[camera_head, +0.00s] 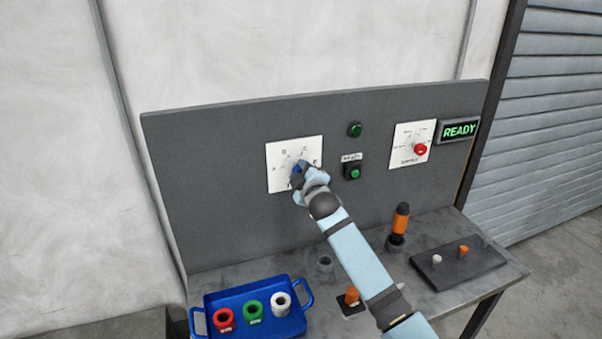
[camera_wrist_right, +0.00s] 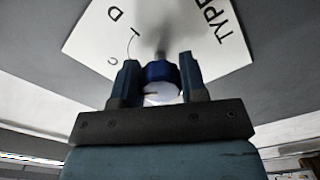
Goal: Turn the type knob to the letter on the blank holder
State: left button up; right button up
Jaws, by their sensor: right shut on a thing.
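The type knob is a blue knob (camera_wrist_right: 160,73) on a white lettered plate (camera_head: 281,173) on the grey panel. Letters such as A, B and C ring the plate; the word TYPE shows in the right wrist view (camera_wrist_right: 205,18). My right gripper (camera_head: 301,172) is at the plate, its two fingers on either side of the knob and shut on it. The hand hides much of the knob and the plate's lower right. An orange piece in a small dark holder (camera_head: 351,300) stands on the bench; no letter on it can be read. My left gripper is not in view.
A blue tray (camera_head: 211,301) holds red, green and white rings. An orange-handled tool (camera_head: 400,220) and a dark peg board (camera_head: 480,263) are at right.

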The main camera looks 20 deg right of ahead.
jog(key=o, duration=0.9)
jog(key=s, duration=0.4)
jog(key=s+b, duration=0.1)
jog(key=s, duration=0.4)
jog(key=s+b, duration=0.1)
jog(key=s, duration=0.4)
jog(key=shift+d, duration=0.25)
